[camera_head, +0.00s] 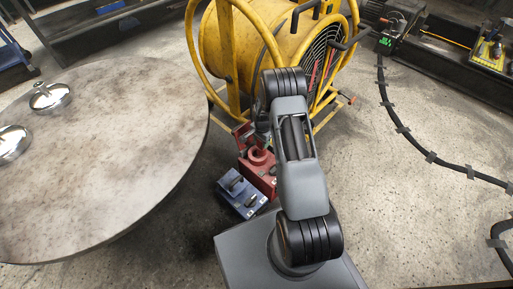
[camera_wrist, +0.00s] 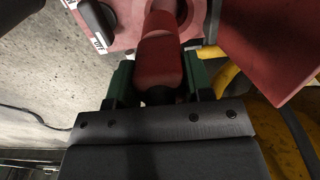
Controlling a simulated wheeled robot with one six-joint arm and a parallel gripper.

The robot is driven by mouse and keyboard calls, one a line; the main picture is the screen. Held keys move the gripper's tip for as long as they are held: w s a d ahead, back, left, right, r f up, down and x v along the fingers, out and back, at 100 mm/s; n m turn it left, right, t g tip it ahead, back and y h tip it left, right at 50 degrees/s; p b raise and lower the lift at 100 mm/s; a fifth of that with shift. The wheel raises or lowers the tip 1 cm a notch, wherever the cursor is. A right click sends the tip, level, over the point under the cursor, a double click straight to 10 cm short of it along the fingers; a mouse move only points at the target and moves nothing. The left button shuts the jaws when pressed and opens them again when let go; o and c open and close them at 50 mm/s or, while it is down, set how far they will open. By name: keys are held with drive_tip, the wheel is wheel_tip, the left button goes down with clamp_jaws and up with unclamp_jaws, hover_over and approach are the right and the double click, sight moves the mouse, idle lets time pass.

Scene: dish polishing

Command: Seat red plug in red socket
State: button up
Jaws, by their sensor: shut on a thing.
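The red plug (camera_wrist: 161,62) is between the green-sided fingers of my gripper (camera_wrist: 160,82), which is shut on it. Its narrower front end points at the round opening of the red socket (camera_wrist: 186,10) at the top of the wrist view. The front end overlaps the opening there; I cannot tell how deep it reaches. In the camera_head view the red socket box (camera_head: 262,178) stands on the floor beside the round table, with its round collar on top.
A raised red flap (camera_wrist: 265,45) is close on the right of the plug. A black knob (camera_wrist: 97,20) with an OFF label is on the left. A blue socket box (camera_head: 240,194) stands beside the red one. The yellow fan (camera_head: 235,45) stands behind; the round table (camera_head: 90,160) is left.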

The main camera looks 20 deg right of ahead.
sight(258, 146)
drive_tip(key=shift+w+a+f+b, duration=0.15)
drive_tip(key=shift+a+f+b, duration=0.1)
drive_tip(key=shift+f+b, duration=0.1)
drive_tip(key=f, duration=0.1)
drive_tip(key=f+b, duration=0.1)
drive_tip(key=a+f+b, duration=0.1)
drive_tip(key=shift+w+f, duration=0.35)
drive_tip(key=shift+f, duration=0.05)
drive_tip(key=shift+d+f+b, duration=0.1)
drive_tip(key=shift+f+b, duration=0.1)
drive_tip(key=shift+b, duration=0.15)
drive_tip(key=shift+f, duration=0.2)
drive_tip(key=o, duration=1.1)
drive_tip(key=shift+c, duration=0.2)
